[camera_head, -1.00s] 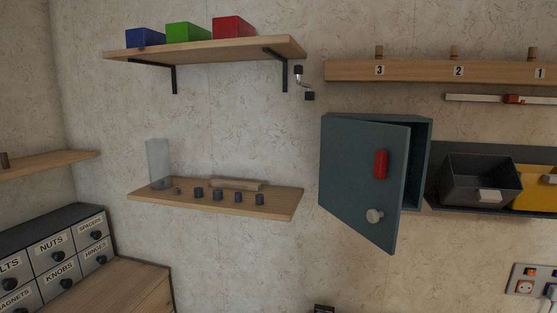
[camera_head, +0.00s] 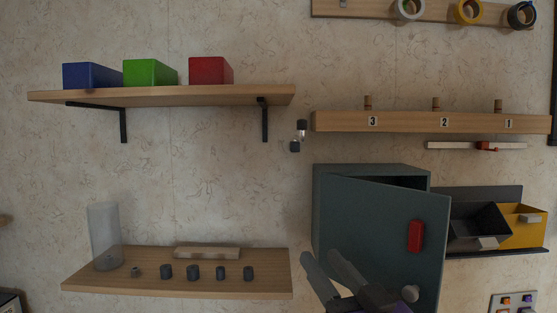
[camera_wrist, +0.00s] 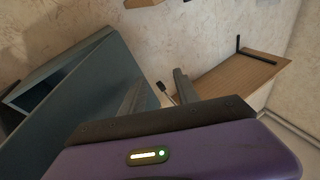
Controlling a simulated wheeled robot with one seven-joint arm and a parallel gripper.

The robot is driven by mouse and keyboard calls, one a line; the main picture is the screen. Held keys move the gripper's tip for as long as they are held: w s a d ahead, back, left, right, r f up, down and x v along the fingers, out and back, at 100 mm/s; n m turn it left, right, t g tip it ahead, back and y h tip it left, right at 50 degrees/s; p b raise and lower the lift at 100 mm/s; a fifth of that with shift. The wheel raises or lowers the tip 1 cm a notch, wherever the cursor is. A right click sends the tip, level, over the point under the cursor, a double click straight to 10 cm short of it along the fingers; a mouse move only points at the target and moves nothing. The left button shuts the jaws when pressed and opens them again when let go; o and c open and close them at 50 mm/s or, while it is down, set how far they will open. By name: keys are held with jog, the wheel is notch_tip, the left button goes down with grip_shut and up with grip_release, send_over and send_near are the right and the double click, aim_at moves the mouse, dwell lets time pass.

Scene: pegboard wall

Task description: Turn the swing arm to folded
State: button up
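A small wall fitting with two black ends and a short pale metal link, which I take for the swing arm (camera_head: 302,134), is on the wall right of the upper shelf. Its lower end sits below and slightly left of its upper end. A small dark-tipped part with a thin metal stem, probably the same fitting, shows between my fingers in the wrist view (camera_wrist: 163,88). My gripper (camera_head: 320,254) is open and empty, low in the head view, in front of the teal cabinet's left edge and well below the fitting. Both fingers also show in the wrist view (camera_wrist: 160,80).
The teal cabinet (camera_head: 345,215) has its door (camera_head: 380,240) ajar, with a red handle (camera_head: 414,236). The upper shelf (camera_head: 180,96) holds blue, green and red boxes. The lower shelf (camera_head: 110,281) holds a clear cylinder and several dark knobs. A numbered peg rail (camera_head: 410,122) is right of the fitting.

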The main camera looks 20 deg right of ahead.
aim_at(305, 125)
jog(key=r, duration=0.6)
jog(key=a+r+n+t+y+p, duration=0.1)
jog(key=r, duration=0.6)
jog(key=w+r+n+y+p, duration=0.1)
jog(key=r, duration=0.6)
jog(key=shift+w+a+r, duration=0.1)
jog(key=shift+a+r, duration=0.05)
jog(key=shift+a, duration=0.05)
jog(key=p+x, duration=0.2)
jog(key=x, duration=0.4)
jog(key=shift+w+r, duration=0.1)
jog(key=shift+r, duration=0.1)
jog(key=shift+w+a+r, duration=0.1)
jog(key=shift+w+r, duration=0.05)
jog(key=shift+w, duration=0.55)
grip_shut()
